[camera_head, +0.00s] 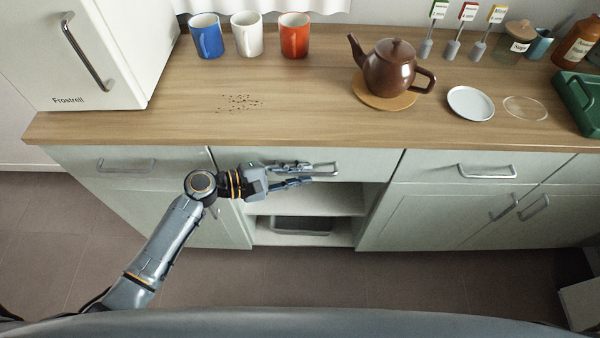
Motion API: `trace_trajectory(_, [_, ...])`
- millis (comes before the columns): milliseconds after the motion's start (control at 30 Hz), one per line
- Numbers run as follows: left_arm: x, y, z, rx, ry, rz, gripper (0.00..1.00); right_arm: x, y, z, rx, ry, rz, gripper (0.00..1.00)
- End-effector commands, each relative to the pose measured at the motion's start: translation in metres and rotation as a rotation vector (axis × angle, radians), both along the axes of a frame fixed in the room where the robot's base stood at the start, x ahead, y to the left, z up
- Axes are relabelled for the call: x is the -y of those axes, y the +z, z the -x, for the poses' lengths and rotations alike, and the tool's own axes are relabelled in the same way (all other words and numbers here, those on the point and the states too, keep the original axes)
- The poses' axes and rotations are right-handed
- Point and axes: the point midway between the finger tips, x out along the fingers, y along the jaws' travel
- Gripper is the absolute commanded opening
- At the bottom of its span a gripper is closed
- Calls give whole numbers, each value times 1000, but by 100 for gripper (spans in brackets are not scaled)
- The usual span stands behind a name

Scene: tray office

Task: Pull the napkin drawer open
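The middle drawer front (365,164) is pale green and sits flush with its neighbours, closed, just under the counter edge. No napkins or label show, so I take it as the napkin drawer by my gripper's place. Its metal bar handle (327,170) shows at the right of my fingers; its left part is hidden behind them. My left gripper (311,173) reaches in from the left, with its two fingers apart, one above the other, at the handle. Whether the fingers touch the bar I cannot tell. My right gripper is out of view.
An open shelf with a dark tray (302,225) lies below the drawer. Closed drawers with handles (126,165) (487,171) flank it. The wooden counter (290,110) above holds mugs, a brown teapot (389,68) and a white saucer (471,103). The floor in front is clear.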

Motion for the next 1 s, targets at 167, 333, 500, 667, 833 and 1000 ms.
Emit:
trace_trajectory(167, [3,-1,-1,0,1,-1,20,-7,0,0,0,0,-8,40])
trace_trajectory(333, [3,-1,-1,0,1,-1,16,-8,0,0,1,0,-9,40])
trace_trajectory(500, [3,-1,-1,0,1,-1,0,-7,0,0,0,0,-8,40])
trace_trajectory(667, [3,-1,-1,0,0,-1,0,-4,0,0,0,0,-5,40])
trace_trajectory(833, [3,-1,1,0,-1,-1,0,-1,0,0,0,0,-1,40])
trace_trajectory(1000, [3,-1,9,-3,-1,-2,0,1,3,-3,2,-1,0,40])
